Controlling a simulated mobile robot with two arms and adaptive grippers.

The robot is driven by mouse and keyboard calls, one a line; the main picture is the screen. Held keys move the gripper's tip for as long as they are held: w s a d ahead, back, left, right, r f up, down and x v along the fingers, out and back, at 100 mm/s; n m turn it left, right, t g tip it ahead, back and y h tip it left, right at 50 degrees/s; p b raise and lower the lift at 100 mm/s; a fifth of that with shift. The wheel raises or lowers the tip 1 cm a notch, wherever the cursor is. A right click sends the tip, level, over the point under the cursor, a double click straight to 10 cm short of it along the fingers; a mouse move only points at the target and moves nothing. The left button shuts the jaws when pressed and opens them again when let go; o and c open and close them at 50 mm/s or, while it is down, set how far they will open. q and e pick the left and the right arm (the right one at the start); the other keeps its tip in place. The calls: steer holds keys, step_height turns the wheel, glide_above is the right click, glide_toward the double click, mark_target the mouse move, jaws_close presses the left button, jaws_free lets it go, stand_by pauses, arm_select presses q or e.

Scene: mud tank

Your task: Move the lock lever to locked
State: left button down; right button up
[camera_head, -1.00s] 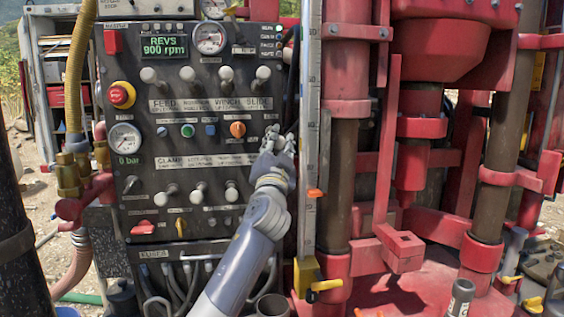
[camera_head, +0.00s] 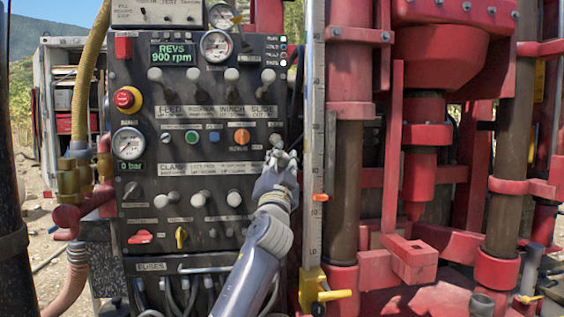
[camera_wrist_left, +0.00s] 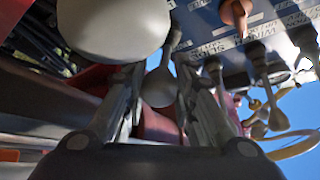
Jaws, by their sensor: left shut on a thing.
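My left gripper (camera_head: 283,157) is at the right edge of the dark control panel (camera_head: 205,180), below the SLIDE lever and right of the orange knob. It is shut on a lever with a small grey ball knob (camera_head: 276,140), which I take to be the lock lever. In the left wrist view the ball knob (camera_wrist_left: 160,88) sits between the two fingers of my left gripper (camera_wrist_left: 158,100), and its stem runs up from it. The lever's pivot and any locked marking are too small or hidden to read. My right gripper is in neither view.
Several ball-knob levers stand on the panel, including the SLIDE lever (camera_head: 268,77). The orange knob (camera_head: 242,136) is close on the left. The upright scale rail (camera_head: 313,150) and red mast frame (camera_head: 345,170) stand close on the right. A large pale rounded shape (camera_wrist_left: 115,25) is near the wrist camera.

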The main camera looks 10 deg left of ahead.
arm_select(q)
steer(key=shift+w+f, duration=0.15)
steer(key=shift+f, duration=0.35)
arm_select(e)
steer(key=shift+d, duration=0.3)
arm_select(q)
steer(key=c, duration=1.6)
jaws_free()
steer(key=shift+o, duration=0.2)
steer(key=shift+r, duration=0.15)
steer(key=shift+r, duration=0.1)
steer(key=shift+s, duration=0.45)
steer(key=v, duration=1.1)
steer(key=shift+f, duration=0.3)
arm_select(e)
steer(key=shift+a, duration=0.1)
arm_select(q)
steer(key=shift+d, duration=0.1)
